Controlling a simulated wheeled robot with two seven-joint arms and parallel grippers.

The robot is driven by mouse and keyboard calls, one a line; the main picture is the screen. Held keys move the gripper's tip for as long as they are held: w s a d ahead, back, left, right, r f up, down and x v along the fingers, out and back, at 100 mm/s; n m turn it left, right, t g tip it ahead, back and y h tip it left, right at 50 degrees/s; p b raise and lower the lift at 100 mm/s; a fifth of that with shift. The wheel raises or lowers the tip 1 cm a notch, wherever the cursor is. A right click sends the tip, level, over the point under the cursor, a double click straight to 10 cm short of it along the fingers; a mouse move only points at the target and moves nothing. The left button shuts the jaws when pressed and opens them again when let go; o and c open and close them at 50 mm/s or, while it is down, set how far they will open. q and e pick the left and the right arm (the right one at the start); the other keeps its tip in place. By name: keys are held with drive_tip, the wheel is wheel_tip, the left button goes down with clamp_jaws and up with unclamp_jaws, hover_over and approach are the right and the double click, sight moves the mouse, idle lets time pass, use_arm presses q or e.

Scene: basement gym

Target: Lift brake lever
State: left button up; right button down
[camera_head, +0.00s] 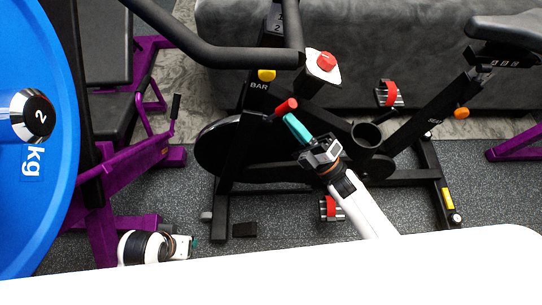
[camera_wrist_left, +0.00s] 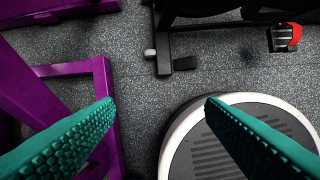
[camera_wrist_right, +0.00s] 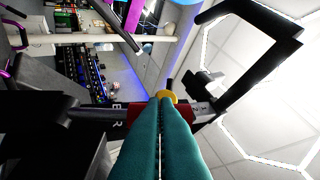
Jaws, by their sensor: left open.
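The exercise bike's brake lever (camera_head: 286,107) has a red cylindrical end, just below the yellow knob on the bike's frame. My right gripper (camera_head: 296,127) reaches up from below, its teal fingertips close to the red end. In the right wrist view its fingers (camera_wrist_right: 163,110) lie together with no clear gap. Red of the lever (camera_wrist_right: 134,112) shows on both sides of the fingertips; whether they touch it I cannot tell. My left gripper (camera_head: 190,246) is low at the left; its fingers (camera_wrist_left: 158,105) are wide apart and empty above the floor in the left wrist view.
A red-topped knob (camera_head: 322,65) and the handlebar (camera_head: 215,52) stand above the lever. The yellow knob (camera_head: 267,75) is beside it. A purple-framed bench (camera_head: 130,168) and blue weight plate (camera_head: 38,100) are at the left.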

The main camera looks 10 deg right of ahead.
use_arm(q)
drive_tip(key=shift+x, duration=0.8)
use_arm(e)
drive_tip(key=shift+w+d+r, duration=0.1)
drive_tip(key=shift+w+r, duration=0.1)
drive_tip(key=shift+r, duration=0.05)
use_arm(q)
drive_tip(key=shift+s, duration=0.1)
drive_tip(key=shift+f, duration=0.1)
